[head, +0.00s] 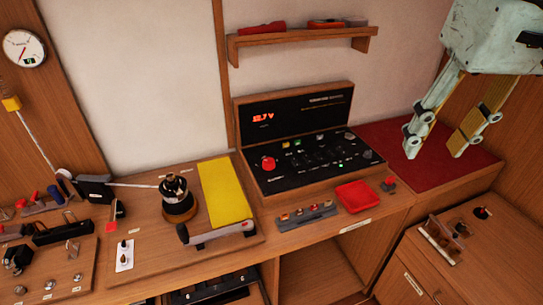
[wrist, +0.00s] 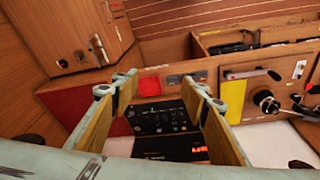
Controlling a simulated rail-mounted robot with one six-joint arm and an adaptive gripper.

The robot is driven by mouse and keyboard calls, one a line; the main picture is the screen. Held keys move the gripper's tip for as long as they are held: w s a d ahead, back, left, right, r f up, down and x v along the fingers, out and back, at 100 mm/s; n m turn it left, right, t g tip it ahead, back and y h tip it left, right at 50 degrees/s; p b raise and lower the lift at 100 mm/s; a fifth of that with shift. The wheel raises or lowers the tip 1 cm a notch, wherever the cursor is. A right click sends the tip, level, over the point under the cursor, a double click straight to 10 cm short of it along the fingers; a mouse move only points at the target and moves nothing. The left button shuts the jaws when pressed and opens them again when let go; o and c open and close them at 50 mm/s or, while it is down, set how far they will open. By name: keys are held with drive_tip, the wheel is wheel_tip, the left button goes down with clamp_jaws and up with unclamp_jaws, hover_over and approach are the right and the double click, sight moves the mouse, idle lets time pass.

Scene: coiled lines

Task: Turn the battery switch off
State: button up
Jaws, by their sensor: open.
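A black switch panel (head: 312,158) in a wooden case stands on the bench against the wall, with a lit red voltage readout (head: 263,117) on its raised back. A red round knob (head: 269,164), which looks like the battery switch, sits at the panel's left. I cannot read its label or setting. My gripper (head: 435,146) is open and empty, hanging to the right of the panel above the red mat. In the wrist view, the panel (wrist: 158,118) shows upside down between my spread fingers (wrist: 160,92). The red knob is not clear there.
A red tray (head: 353,196) and a small switch strip (head: 306,214) lie in front of the panel. A winch (head: 177,195) and yellow cloth (head: 226,192) stand left. A shelf (head: 302,43) hangs above. The red mat (head: 440,150) looks mostly clear.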

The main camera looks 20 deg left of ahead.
drive_tip(key=w+a+f+n+g+p, duration=0.1)
drive_tip(key=w+a, duration=0.3)
drive_tip(key=w, duration=0.3)
drive_tip(key=w+a+n+p, duration=0.1)
drive_tip(key=w+a+n, duration=0.1)
drive_tip(key=w+a, duration=0.4)
drive_tip(key=n+g+p, duration=0.2)
drive_tip(key=n+p, duration=0.3)
drive_tip(key=n, duration=0.1)
hover_over(269, 161)
wheel_tip(269, 161, down, 24)
drive_tip(key=f, duration=0.1)
drive_tip(key=shift+w+d, duration=0.15)
drive_tip(key=shift+w, duration=0.3)
drive_tip(key=shift+f, duration=0.2)
drive_tip(key=shift+s+f, duration=0.2)
drive_tip(key=shift+f, duration=3.2)
drive_tip(key=shift+s+f, duration=0.15)
drive_tip(key=shift+f, duration=3.2)
